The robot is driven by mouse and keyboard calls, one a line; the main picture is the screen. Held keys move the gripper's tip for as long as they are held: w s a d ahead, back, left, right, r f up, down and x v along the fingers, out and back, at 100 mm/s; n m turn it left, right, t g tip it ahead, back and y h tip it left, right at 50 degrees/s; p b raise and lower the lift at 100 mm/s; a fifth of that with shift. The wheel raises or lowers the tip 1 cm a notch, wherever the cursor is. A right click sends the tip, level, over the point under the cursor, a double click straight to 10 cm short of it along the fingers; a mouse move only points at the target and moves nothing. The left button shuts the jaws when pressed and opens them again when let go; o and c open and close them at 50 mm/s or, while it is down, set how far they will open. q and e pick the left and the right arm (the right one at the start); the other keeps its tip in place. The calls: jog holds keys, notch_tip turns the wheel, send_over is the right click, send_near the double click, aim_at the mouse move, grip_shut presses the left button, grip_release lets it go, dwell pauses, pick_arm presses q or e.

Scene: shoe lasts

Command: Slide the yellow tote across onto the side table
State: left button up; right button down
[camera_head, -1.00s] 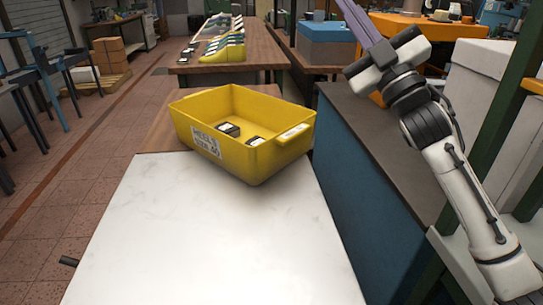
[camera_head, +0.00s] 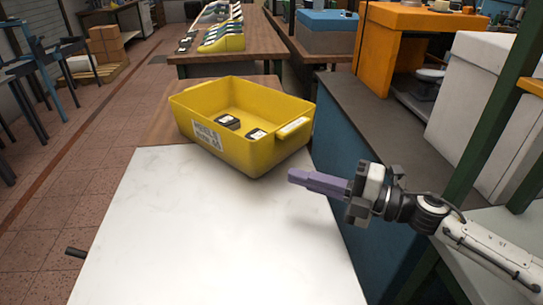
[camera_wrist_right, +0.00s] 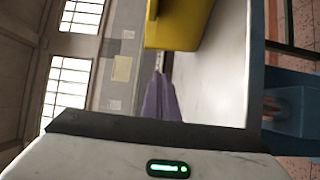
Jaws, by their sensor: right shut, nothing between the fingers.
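The yellow tote (camera_head: 235,150) stands upright, with its near corner over the white marble-like top (camera_head: 200,230) and its far part over a brown wooden top (camera_head: 165,128) behind. It has a white label and holds small dark boxes (camera_head: 228,122). It also shows in the right wrist view (camera_wrist_right: 178,28). My right gripper (camera_head: 292,176) is shut and empty, its purple fingers pointing left above the white top, just right of the tote's near corner. A small gap seems to show between them. In the wrist view the fingers (camera_wrist_right: 160,100) are together. My left gripper is not in view.
A dark-topped blue cabinet (camera_head: 345,140) runs along the right side, beside the white top. A green post (camera_head: 490,110) and white box (camera_head: 475,85) stand further right. A long wooden bench (camera_head: 250,40) with trays is behind. The white top's near part is clear.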

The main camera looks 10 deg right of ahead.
aim_at(256, 155)
jog(key=x, duration=0.6)
jog(key=shift+r, duration=0.1)
jog(key=w+b, duration=0.1)
jog(key=w, duration=0.2)
jog(key=shift+a+b, duration=0.15)
jog(key=shift+b, duration=0.2)
jog(key=shift+w+a, duration=0.1)
jog(key=shift+w, duration=0.2)
jog(key=shift+w, duration=0.1)
